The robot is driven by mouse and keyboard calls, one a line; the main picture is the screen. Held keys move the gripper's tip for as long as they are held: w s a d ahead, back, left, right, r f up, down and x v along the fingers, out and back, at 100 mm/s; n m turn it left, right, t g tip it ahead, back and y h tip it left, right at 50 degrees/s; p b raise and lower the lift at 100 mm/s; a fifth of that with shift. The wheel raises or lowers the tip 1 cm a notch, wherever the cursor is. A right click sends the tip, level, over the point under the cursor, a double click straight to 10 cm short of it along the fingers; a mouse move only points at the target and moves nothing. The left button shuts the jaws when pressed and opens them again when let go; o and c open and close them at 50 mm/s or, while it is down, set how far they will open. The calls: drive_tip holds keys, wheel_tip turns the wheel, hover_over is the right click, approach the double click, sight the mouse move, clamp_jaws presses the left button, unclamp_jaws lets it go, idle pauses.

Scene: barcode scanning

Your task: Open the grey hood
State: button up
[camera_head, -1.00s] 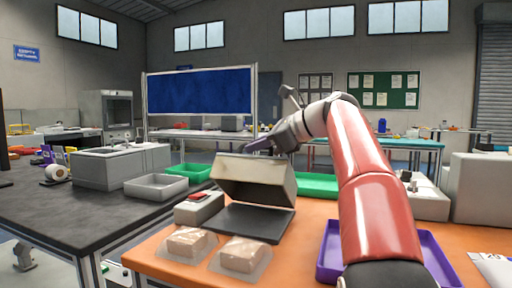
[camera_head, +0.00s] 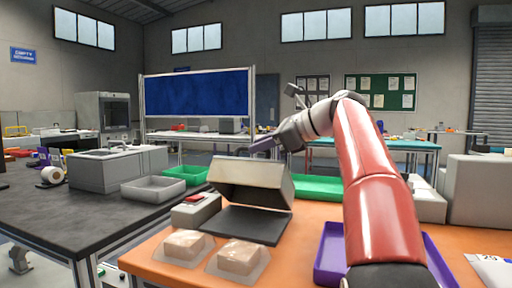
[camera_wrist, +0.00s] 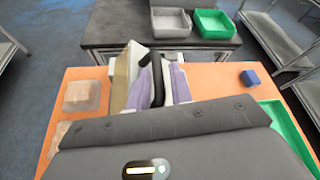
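The grey hood (camera_head: 250,178) is tilted up, with its dark flat base (camera_head: 243,224) exposed below it on the orange table. In the wrist view the hood's tan side (camera_wrist: 122,80) stands beside a black handle (camera_wrist: 156,72). My gripper (camera_head: 256,148) is at the hood's upper edge. In the wrist view its purple fingers (camera_wrist: 158,88) are spread on either side of the handle, with gaps visible between. Contact between the fingers and the handle is not clear. The rear of the hood is hidden in the head view.
A small grey box with a red top (camera_head: 195,208) stands left of the base. Two wrapped packs (camera_head: 239,258) lie in front. A purple tray (camera_head: 329,255) is under my arm, and a green tray (camera_head: 318,187) lies behind. A blue block (camera_wrist: 250,78) is on the table.

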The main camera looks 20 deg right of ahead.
drive_tip(key=v, duration=0.5)
drive_tip(key=shift+s+d+r, duration=0.15)
drive_tip(key=shift+s+d, duration=0.1)
drive_tip(key=shift+d, duration=0.05)
